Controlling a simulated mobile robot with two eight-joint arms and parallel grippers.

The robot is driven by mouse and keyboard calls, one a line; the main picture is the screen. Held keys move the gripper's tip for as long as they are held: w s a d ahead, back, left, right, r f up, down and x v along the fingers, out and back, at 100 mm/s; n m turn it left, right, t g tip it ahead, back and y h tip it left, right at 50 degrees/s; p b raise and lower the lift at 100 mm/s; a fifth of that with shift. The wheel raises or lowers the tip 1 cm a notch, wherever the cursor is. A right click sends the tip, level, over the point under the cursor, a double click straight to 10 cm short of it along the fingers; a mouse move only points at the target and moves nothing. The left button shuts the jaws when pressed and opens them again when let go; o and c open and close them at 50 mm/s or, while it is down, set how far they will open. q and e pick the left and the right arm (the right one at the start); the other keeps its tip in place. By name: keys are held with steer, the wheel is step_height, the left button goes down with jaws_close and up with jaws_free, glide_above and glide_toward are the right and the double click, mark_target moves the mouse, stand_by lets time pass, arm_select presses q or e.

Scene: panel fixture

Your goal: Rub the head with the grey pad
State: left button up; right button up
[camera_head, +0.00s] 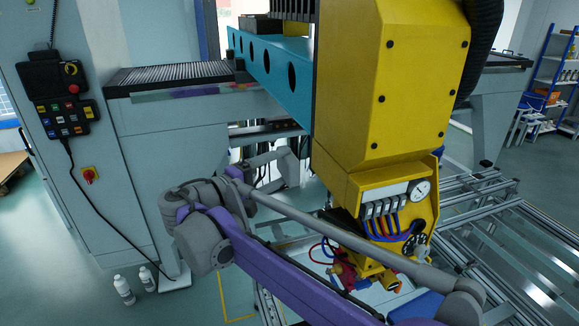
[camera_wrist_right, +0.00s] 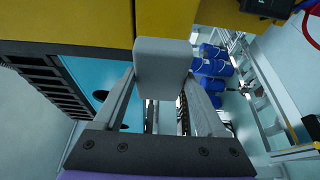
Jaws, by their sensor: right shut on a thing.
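The yellow machine head (camera_head: 412,85) hangs in the right middle of the head view. It also fills the top of the right wrist view (camera_wrist_right: 75,18). My right gripper (camera_wrist_right: 163,88) is shut on the grey pad (camera_wrist_right: 163,58) and holds it between its two fingers. The pad's upper part overlaps the yellow surface in the wrist view; I cannot tell whether it touches. In the head view my right gripper (camera_head: 288,165) is at the left side of the head, partly hidden, and the pad cannot be made out. My left gripper is not in view.
A teal beam (camera_head: 268,62) runs behind the head. Hoses and a gauge (camera_head: 421,189) sit low on the head. A grey cabinet with a control pendant (camera_head: 62,100) stands at left, with two white bottles (camera_head: 123,290) on the floor. A metal frame table (camera_head: 500,240) lies at right.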

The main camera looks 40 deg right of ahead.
steer(key=shift+a, duration=0.1)
steer(key=shift+w+a, duration=0.25)
steer(key=shift+a, duration=0.5)
steer(key=shift+w+a, duration=0.25)
steer(key=shift+a, duration=0.45)
